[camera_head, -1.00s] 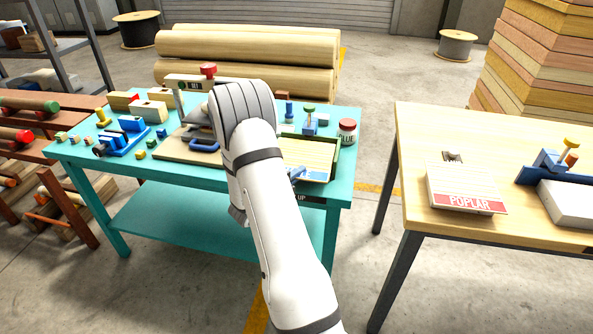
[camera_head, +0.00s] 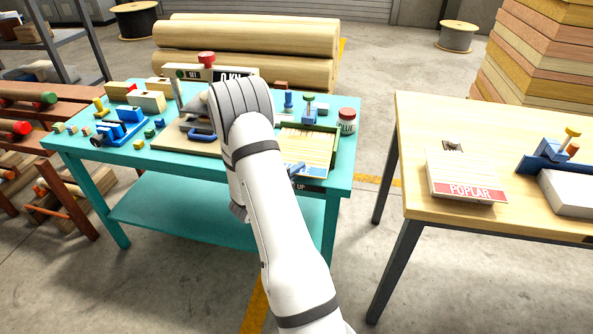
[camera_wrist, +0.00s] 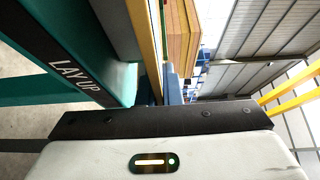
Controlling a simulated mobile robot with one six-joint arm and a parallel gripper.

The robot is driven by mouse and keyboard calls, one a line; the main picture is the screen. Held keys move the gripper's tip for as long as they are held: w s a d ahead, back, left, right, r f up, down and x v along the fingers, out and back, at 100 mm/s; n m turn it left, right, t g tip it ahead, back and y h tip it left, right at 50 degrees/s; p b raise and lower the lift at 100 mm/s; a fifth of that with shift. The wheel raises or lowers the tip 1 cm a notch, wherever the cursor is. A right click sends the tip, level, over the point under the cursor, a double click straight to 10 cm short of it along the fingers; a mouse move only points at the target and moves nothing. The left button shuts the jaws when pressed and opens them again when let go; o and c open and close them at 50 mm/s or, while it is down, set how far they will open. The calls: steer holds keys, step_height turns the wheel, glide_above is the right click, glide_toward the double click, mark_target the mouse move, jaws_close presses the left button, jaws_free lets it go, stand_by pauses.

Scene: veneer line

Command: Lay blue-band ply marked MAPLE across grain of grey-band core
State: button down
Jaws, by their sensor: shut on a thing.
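A pale ply with a bluish front band (camera_head: 309,169) is at the right of the teal table, over a green-edged tray (camera_head: 331,143). Its lettering is too small to read. My gripper (camera_head: 296,170) is mostly hidden behind my own arm; small blue finger parts show at the ply's front edge, and it is shut on the ply. The wrist view shows blue finger parts (camera_wrist: 173,86) beside a thin yellow wood edge (camera_wrist: 152,45). I cannot pick out a grey-band core or tell the grain directions or whether the ply touches what lies below.
The teal table (camera_head: 125,160), marked LAY UP, carries a press with a red knob (camera_head: 206,58), a glue jar (camera_head: 347,121) and several small blocks and clamps. A separate wooden table (camera_head: 420,130) holds a red-band POPLAR stack (camera_head: 466,178). Floor shows between the tables.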

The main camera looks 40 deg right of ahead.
steer(key=shift+f+b, duration=0.35)
steer(key=shift+b, duration=0.15)
steer(key=c, duration=1.5)
jaws_free()
steer(key=shift+a, duration=0.1)
steer(key=a, duration=0.2)
steer(key=s+a+b, duration=0.1)
steer(key=a, duration=0.4)
steer(key=shift+s+a, duration=0.2)
steer(key=shift+s, duration=0.05)
